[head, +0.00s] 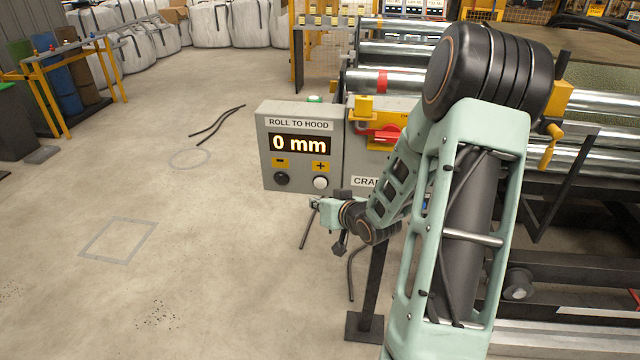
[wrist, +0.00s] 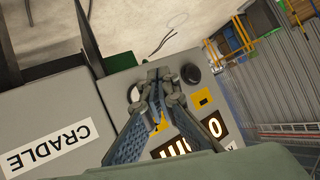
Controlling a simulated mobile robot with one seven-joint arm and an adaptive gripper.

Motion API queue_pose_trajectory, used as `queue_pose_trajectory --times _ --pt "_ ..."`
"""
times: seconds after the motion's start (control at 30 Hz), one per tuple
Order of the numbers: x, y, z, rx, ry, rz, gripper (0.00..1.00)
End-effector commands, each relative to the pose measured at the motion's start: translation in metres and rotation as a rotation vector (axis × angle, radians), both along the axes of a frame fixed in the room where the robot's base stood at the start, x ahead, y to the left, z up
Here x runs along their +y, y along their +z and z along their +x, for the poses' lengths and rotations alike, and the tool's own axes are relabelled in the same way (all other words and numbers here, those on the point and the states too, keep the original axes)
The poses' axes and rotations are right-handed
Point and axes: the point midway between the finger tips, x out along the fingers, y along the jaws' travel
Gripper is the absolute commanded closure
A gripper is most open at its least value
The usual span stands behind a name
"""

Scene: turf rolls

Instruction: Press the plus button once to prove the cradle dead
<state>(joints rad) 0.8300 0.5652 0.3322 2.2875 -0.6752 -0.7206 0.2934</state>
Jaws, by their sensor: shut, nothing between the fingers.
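The grey control box (head: 262,150) is labelled ROLL TO HOOD, and its display (head: 300,144) reads 0 mm. The white plus button (head: 320,182) sits under a yellow plus label; the black minus button (head: 282,178) is to its left. My gripper (head: 314,201) is shut and empty, just below the plus button in the head view. In the wrist view, its fingertips (wrist: 160,76) lie between the white button (wrist: 133,92), partly hidden by a finger, and the black button (wrist: 190,75). I see no clear contact with either button.
Right of the control box, a grey box carries a red switch handle (head: 382,134) on yellow and a CRADLE label (wrist: 48,148), partly covered by my arm in the head view. Metal rollers (head: 390,80) stand behind. The floor at left is mostly clear, with dark strips (head: 215,122) lying on it.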

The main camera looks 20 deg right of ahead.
Motion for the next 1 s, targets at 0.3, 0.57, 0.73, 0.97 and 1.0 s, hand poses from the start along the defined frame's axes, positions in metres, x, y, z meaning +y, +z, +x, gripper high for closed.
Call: queue_pose_trajectory --times 0.3,0.57,0.73,0.97,1.0 --pt "-0.021 0.001 0.032 0.000 0.001 0.000 1.00" --pt "-0.027 -0.001 0.040 0.002 0.000 0.000 1.00" --pt "-0.027 -0.001 0.040 0.002 0.000 0.000 1.00" --pt "-0.027 0.000 0.040 0.001 0.001 -0.001 1.00" --pt "-0.027 0.000 0.040 0.001 0.001 -0.001 1.00"
